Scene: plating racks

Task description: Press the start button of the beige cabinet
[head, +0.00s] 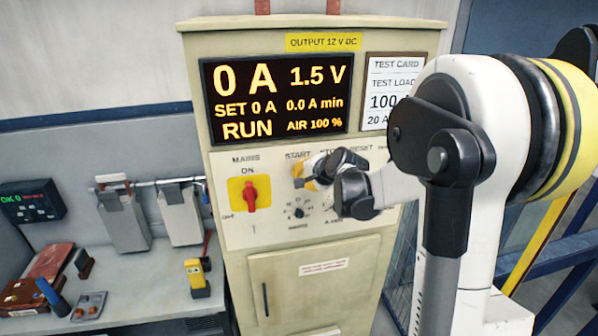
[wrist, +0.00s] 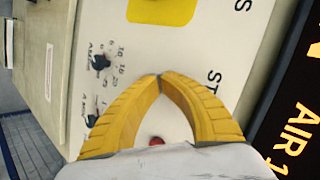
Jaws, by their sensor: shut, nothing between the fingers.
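The beige cabinet (head: 325,275) stands in the middle of the head view, with a pale control panel (head: 240,228) below its lit display (head: 275,95). The display reads 0 A, 1.5 V and RUN. A START label (head: 297,155) shows on the panel; its first letters also show in the wrist view (wrist: 213,83). My gripper (head: 303,172) is at the panel just below this label. In the wrist view its yellow fingers (wrist: 160,80) meet at the tips, empty. The start button is hidden, and I cannot tell whether the tips touch it. A red button (wrist: 155,142) shows between the fingers.
A red mains switch on a yellow plate (head: 250,193) is left of my gripper. Small dials (head: 298,213) sit below it. A test card (head: 380,75) is above. A bench (head: 140,275) with tools stands left.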

